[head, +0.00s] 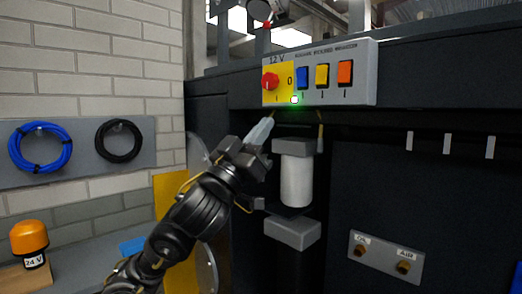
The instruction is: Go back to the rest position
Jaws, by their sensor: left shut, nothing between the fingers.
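My left gripper (262,128) is in the middle of the head view, its arm coming in from the lower left. Its fingers are shut with nothing between them. They point up and end just below the lower left edge of the grey switch panel (367,75), and I cannot tell if they touch anything. The panel has a red rotary knob (270,81) on a yellow plate, with blue (303,78), yellow (322,76) and orange (345,73) switches to its right. My right gripper is not in view.
A white cylinder (297,180) in a grey bracket stands right of my gripper, on the dark chassis (450,205). A plate with two brass fittings (385,257) is lower right. Blue (40,168) and black (119,160) coils hang left, above an orange beacon (29,236).

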